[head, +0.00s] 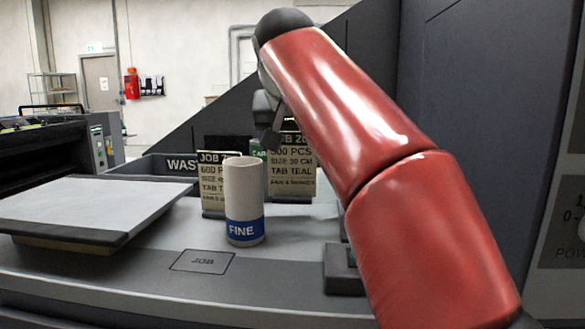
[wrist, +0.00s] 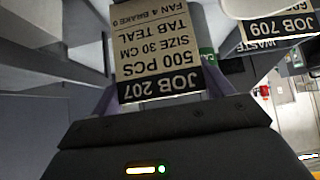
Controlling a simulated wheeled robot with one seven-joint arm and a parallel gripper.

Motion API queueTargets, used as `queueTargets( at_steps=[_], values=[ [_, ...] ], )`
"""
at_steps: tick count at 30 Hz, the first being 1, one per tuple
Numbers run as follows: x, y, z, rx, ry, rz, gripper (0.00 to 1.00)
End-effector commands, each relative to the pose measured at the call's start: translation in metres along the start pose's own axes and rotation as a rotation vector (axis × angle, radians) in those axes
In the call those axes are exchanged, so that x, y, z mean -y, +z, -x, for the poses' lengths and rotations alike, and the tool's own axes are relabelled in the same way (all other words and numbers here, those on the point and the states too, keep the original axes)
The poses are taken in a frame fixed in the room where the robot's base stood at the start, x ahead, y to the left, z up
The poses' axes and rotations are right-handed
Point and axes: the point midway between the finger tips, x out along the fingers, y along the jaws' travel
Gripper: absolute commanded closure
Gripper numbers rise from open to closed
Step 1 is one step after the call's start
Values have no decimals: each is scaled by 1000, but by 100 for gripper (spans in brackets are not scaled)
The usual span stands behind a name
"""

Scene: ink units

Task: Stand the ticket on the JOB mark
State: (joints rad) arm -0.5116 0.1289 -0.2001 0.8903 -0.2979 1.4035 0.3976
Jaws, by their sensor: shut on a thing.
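My gripper (head: 273,136) is shut on a cream ticket (head: 291,175) with a dark header, upright behind the counter's middle. In the wrist view the same ticket (wrist: 160,48) reads JOB 207, 500 PCS, SIZE 30 CM, TAB TEAL, and sits between the fingers of my gripper (wrist: 158,97). I cannot tell whether its lower edge touches the counter. The JOB mark (head: 202,261) is an outlined rectangle at the counter's front, bare, in front and left of the ticket.
A white cylinder with a blue FINE band (head: 244,205) stands between the mark and the held ticket. Another ticket (head: 211,188), JOB 709 in the wrist view (wrist: 274,30), stands behind it. A WASTE bin (head: 172,165) is behind; a paper-topped tray (head: 85,238) is left.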

Motion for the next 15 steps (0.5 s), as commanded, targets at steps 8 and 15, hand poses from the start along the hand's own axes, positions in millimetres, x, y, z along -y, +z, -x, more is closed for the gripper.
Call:
queueTargets(
  at_steps=[8,15],
  values=[
    [-1,25,-24,2,1,0,56],
    [0,25,-25,0,0,0,56]
  ],
)
